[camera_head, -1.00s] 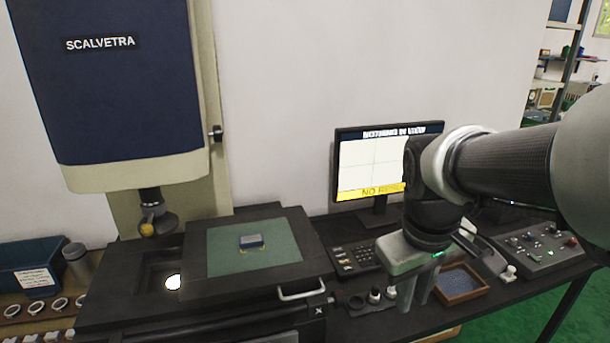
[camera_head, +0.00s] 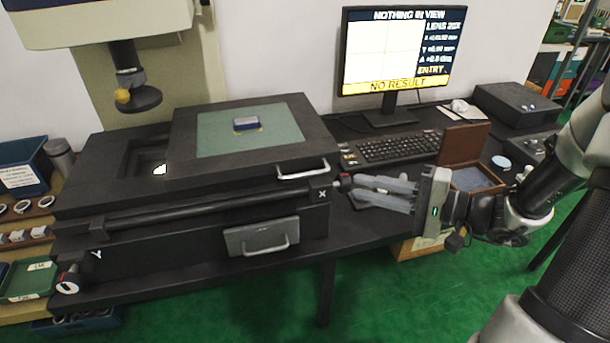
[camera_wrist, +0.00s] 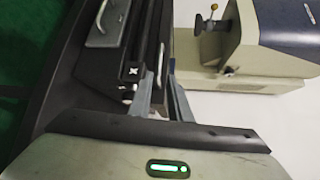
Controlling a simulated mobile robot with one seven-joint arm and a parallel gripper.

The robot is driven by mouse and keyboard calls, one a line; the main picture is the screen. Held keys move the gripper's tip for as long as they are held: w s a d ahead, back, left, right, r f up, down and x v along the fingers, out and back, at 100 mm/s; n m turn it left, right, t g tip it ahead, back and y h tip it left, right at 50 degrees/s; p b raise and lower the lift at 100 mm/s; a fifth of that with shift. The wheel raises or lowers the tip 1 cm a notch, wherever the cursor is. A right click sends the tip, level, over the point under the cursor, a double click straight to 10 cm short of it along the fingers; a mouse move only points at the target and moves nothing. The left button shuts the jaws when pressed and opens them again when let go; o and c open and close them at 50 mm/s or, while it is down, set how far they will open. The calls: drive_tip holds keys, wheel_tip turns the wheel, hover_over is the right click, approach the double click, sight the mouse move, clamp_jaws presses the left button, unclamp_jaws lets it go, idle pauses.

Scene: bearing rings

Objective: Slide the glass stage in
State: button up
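The glass stage is a green glass plate (camera_head: 222,135) in a black sliding frame (camera_head: 187,128), set to the right of the lens column.
The lens (camera_head: 145,98) hangs over a lit opening at left. A keyboard (camera_head: 392,147) and monitor (camera_head: 403,50) stand behind my gripper. An open wooden box (camera_head: 478,180) is at right. A lower front plate with a handle (camera_head: 262,238) sits below the stage. Green floor in front is free.

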sight(309, 175)
drive_tip(key=b+x, duration=0.1)
drive_tip(key=x, duration=1.3)
drive_tip(key=shift+a+f+b, duration=0.15)
drive_tip(key=shift+a+b, duration=0.2)
drive_tip(key=shift+a, duration=0.05)
clamp_jaws()
